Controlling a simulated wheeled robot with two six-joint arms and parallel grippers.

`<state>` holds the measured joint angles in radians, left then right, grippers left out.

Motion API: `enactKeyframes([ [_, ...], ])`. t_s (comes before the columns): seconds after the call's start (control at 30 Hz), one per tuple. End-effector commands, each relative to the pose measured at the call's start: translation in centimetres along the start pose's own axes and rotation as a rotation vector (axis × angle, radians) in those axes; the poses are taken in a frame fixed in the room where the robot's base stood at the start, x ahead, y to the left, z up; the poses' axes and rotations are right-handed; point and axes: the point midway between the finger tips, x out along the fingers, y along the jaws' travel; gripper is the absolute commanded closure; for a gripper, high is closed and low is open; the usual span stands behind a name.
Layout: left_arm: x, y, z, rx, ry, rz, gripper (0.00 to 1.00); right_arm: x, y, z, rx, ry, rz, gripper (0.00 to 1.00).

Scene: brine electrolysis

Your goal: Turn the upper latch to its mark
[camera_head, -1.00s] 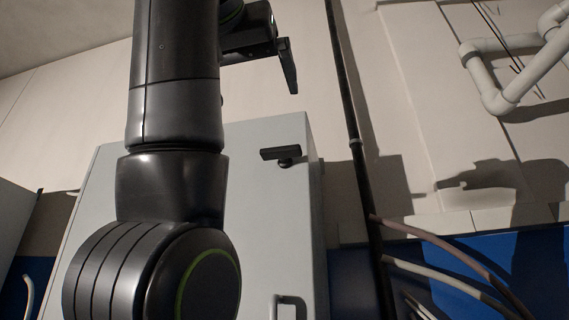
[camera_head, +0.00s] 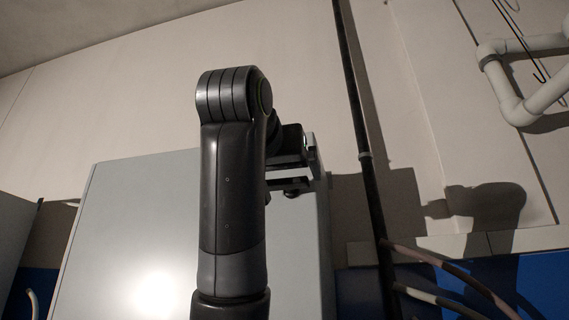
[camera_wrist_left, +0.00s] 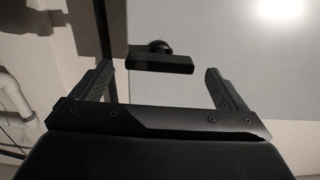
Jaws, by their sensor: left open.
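The upper latch (camera_head: 290,184) is a short black bar on a round pivot, at the top right of the pale grey cabinet door. In the head view it lies roughly level, partly covered by my left gripper (camera_head: 305,163). In the left wrist view the latch (camera_wrist_left: 160,61) lies crosswise between the two spread fingers of my left gripper (camera_wrist_left: 158,72), a little beyond their tips, with a visible gap on each side. My left gripper is open and empty. I cannot make out the latch's mark. My right gripper is out of view.
The cabinet door (camera_head: 130,225) is broad and flat, partly behind my left arm. A dark vertical pipe (camera_head: 364,155) runs right of the cabinet. White pipes (camera_head: 515,105) are on the wall at upper right, with cables (camera_head: 455,277) below. The wall above the cabinet is clear.

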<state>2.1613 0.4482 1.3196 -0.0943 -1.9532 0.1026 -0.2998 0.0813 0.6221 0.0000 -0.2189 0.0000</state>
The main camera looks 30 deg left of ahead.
Motion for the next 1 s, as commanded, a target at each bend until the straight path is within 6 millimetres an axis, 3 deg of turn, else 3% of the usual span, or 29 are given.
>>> enactKeyframes([
  [0.2, 2.3, 0.0, -0.1, 0.001, 0.0, 0.001, 0.05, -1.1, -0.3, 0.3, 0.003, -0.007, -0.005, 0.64],
  [0.57, 2.7, 0.0, 0.0, 0.001, 0.001, 0.001, 0.07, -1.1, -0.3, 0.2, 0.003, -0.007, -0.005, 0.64],
  [0.9, 2.7, 0.0, 0.0, 0.0, 0.001, 0.001, 0.5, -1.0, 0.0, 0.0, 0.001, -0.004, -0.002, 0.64],
  [1.0, 2.7, 0.0, 0.0, 0.002, 0.001, 0.001, 0.5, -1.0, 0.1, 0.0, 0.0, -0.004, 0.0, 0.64],
])
